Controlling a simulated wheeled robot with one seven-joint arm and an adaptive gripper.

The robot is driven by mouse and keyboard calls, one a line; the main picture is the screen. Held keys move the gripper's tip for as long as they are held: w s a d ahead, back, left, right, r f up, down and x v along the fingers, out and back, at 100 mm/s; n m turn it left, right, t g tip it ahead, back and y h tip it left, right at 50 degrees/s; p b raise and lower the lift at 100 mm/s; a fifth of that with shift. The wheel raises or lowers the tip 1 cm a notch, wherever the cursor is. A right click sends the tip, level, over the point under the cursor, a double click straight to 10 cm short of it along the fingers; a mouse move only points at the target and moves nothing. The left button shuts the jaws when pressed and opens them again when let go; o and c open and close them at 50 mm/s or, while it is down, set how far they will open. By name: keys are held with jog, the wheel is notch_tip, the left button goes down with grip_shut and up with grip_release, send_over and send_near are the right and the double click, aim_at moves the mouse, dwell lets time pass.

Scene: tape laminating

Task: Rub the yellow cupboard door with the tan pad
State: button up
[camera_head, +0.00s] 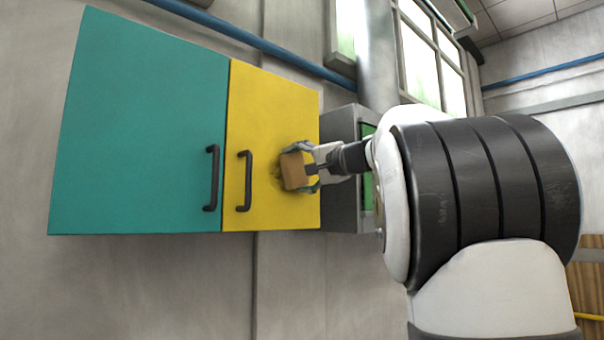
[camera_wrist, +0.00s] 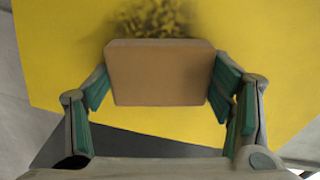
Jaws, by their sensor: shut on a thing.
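The yellow cupboard door (camera_head: 265,110) hangs on the wall beside a teal door and has a black handle (camera_head: 244,181) on its left side. In the wrist view the yellow door (camera_wrist: 60,50) fills most of the background, with a dark speckled patch (camera_wrist: 160,20) just above the pad. My gripper (camera_head: 298,167) is shut on the tan pad (camera_head: 294,171), right of the handle. In the wrist view the pad (camera_wrist: 162,75) sits between the two green-lined fingers, in front of the door. I cannot tell whether the pad touches the door.
The teal door (camera_head: 145,125) with its own black handle (camera_head: 211,178) is at the left. A grey box side (camera_head: 340,170) stands right of the yellow door. A blue pipe (camera_head: 270,47) runs along the wall above. The wall below the cupboard is bare.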

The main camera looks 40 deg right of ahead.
aim_at(268, 160)
jog(key=shift+s+a+b, duration=0.1)
jog(key=shift+a+b, duration=0.4)
jog(key=shift+a, duration=1.05)
jog(key=shift+a, duration=0.1)
jog(key=shift+a+b, duration=0.4)
jog(key=shift+a, duration=1.35)
jog(key=shift+r+p, duration=0.8)
jog(key=shift+r, duration=0.15)
jog(key=shift+d+f, duration=0.1)
jog(key=shift+d, duration=2.25)
jog(key=d+p, duration=0.2)
jog(key=d, duration=0.4)
jog(key=shift+d, duration=0.3)
jog(key=shift+s+d+b, duration=0.1)
jog(key=shift+s+b, duration=0.45)
jog(key=shift+s, duration=2.35)
